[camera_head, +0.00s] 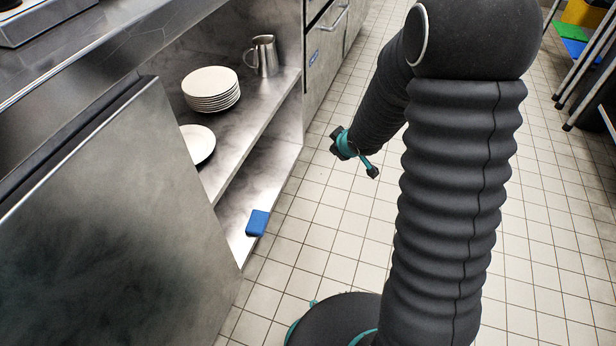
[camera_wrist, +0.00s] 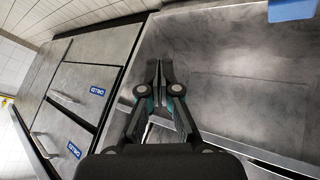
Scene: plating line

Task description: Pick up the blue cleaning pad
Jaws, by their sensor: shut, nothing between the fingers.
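The blue cleaning pad (camera_head: 257,223) lies on the lower shelf of the steel counter, close to the shelf's front edge. Part of it also shows at the top right edge of the wrist view (camera_wrist: 292,10). My gripper (camera_head: 356,158) is over the tiled floor in front of the counter, to the right of the pad and apart from it. In the wrist view my gripper (camera_wrist: 160,92) is shut with its fingertips together and holds nothing.
A stack of white plates (camera_head: 211,89), a single plate (camera_head: 197,144) and a metal pitcher (camera_head: 264,56) stand on the upper shelf (camera_head: 258,115). A steel panel (camera_head: 110,225) closes the counter's left part. The floor (camera_head: 310,215) in front is clear.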

